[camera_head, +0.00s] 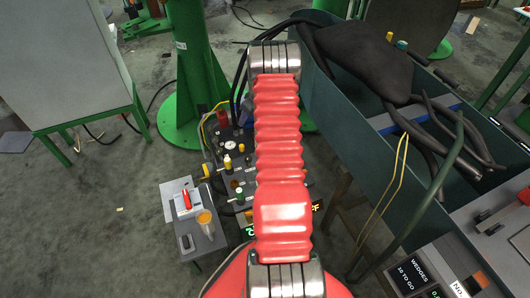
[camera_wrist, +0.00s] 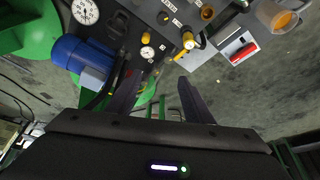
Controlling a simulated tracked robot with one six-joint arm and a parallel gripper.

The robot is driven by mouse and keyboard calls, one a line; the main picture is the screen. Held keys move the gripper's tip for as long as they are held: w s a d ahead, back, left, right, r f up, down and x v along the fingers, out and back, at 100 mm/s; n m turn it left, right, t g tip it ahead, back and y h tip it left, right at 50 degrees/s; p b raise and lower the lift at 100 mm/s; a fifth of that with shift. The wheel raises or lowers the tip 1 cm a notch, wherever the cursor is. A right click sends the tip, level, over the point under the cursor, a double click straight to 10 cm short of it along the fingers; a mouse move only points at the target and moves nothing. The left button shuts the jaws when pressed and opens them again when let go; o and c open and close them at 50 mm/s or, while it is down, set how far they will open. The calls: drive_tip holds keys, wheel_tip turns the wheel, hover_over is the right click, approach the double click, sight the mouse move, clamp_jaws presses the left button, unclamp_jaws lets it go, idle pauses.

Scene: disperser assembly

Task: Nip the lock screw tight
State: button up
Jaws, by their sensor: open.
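I cannot pick out the lock screw for certain in either view. The dark disperser panel (camera_head: 222,137) stands low in the middle of the head view, partly hidden by my red arm. In the wrist view the panel (camera_wrist: 168,8) fills the top, with a yellow-tipped fitting (camera_wrist: 189,40), a small white gauge (camera_wrist: 147,52) and a larger dial (camera_wrist: 85,11). My gripper (camera_wrist: 160,93) is open in the wrist view. Its two dark fingers point towards the panel, with nothing seen between them. In the head view my gripper is hidden behind the arm.
A blue motor (camera_wrist: 80,60) lies left of the fingers. A grey box with a red switch (camera_head: 187,199) and an amber cup (camera_head: 205,218) stand left of the panel. A green trough (camera_head: 325,90) holding a black bag (camera_head: 365,60) and hoses runs along the right. Green columns (camera_head: 190,60) stand behind.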

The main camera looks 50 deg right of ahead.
drive_tip(key=s+d+f, duration=0.4)
drive_tip(key=f, duration=0.4)
drive_tip(key=s+d+f, duration=0.4)
drive_tip(key=f, duration=0.4)
drive_tip(key=shift+s, duration=0.4)
drive_tip(key=shift+f, duration=0.1)
drive_tip(key=shift+x, duration=6.85)
drive_tip(key=shift+d, duration=0.15)
drive_tip(key=shift+c, duration=0.4)
drive_tip(key=c, duration=0.9)
drive_tip(key=shift+c, duration=0.3)
